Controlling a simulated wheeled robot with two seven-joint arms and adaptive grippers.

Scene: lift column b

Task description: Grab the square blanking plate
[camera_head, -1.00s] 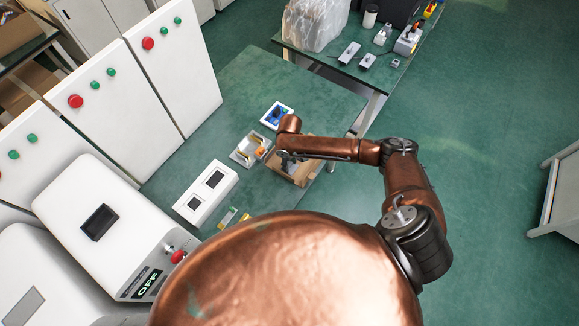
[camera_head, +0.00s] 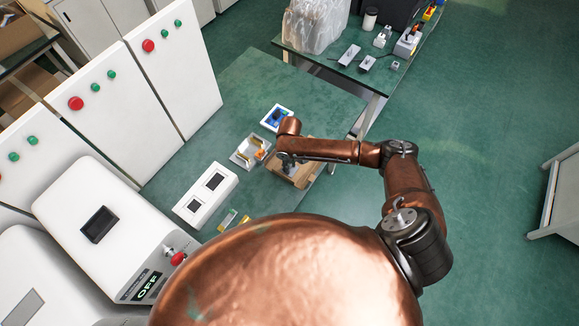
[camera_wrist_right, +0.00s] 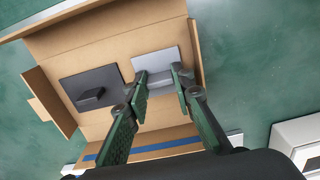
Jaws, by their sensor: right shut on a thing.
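A light grey square blanking plate (camera_wrist_right: 171,60) with a raised grip block lies in an open cardboard box (camera_wrist_right: 108,35) in the right wrist view. My right gripper (camera_wrist_right: 161,79) reaches down into the box, shut on the plate's grip block. In the head view my right gripper (camera_head: 287,166) is over the box (camera_head: 303,178), and the plate cannot be made out there. A dark grey plate (camera_wrist_right: 76,83) with its own block lies beside the light one in the box. My left gripper is not in view.
On the green table (camera_head: 262,80), a small grey tray (camera_head: 243,158), a blue-and-white item (camera_head: 275,117) and a white panel with two dark windows (camera_head: 192,208) stand near the box. White cabinets (camera_head: 175,65) line the left. The table's far part is clear.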

